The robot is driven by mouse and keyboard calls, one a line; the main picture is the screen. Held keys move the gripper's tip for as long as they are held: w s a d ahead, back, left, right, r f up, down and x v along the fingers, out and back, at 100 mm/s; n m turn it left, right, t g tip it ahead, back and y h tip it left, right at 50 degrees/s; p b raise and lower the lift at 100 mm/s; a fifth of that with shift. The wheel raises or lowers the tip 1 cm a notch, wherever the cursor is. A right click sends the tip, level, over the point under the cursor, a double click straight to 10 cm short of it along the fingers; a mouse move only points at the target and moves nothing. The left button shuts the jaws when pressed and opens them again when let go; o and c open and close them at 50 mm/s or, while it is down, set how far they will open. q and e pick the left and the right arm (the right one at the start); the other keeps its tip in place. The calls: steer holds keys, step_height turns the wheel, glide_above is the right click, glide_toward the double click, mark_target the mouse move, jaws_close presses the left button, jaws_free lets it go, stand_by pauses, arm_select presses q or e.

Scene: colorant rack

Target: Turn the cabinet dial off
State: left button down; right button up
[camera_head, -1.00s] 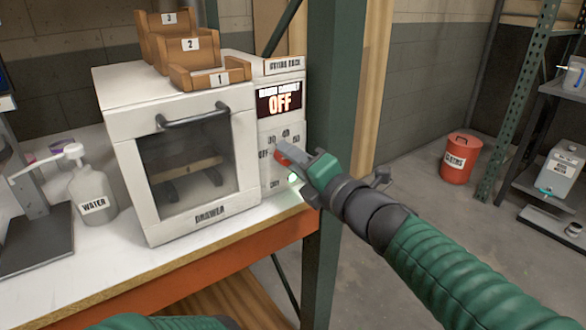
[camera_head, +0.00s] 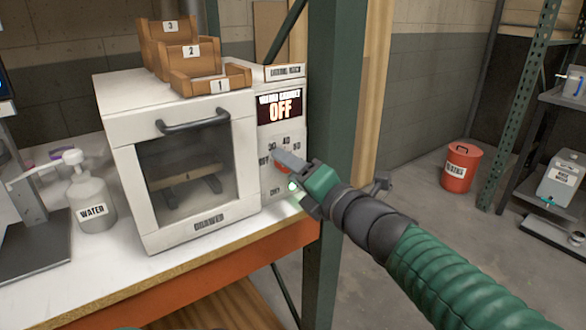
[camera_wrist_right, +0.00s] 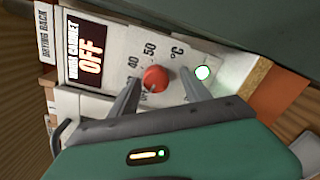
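The white cabinet (camera_head: 125,205) stands on the bench with a control panel on its right side. Its display (camera_head: 279,107) reads OFF; it also shows in the right wrist view (camera_wrist_right: 88,50). The red dial (camera_wrist_right: 155,78) sits below the display among temperature marks, with a lit green-white button (camera_wrist_right: 203,73) beside it. My right gripper (camera_wrist_right: 160,86) is open, its fingers apart on either side of the dial, close to the panel. Whether a finger touches the dial I cannot tell. In the head view the right gripper (camera_head: 285,170) partly hides the dial. My left gripper is out of view.
Stepped wooden trays (camera_head: 210,83) numbered 1 to 3 sit on top of the cabinet. A white WATER bottle (camera_head: 90,195) stands to its left. A green post (camera_head: 336,120) rises just right of the panel. A red bin (camera_head: 460,167) is on the floor.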

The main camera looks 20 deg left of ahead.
steer(key=shift+r, duration=0.15)
steer(key=shift+d, duration=0.15)
steer(key=p+v, duration=0.3)
steer(key=v, duration=1.3)
steer(key=shift+s+d+f, duration=0.2)
steer(key=shift+f, duration=0.05)
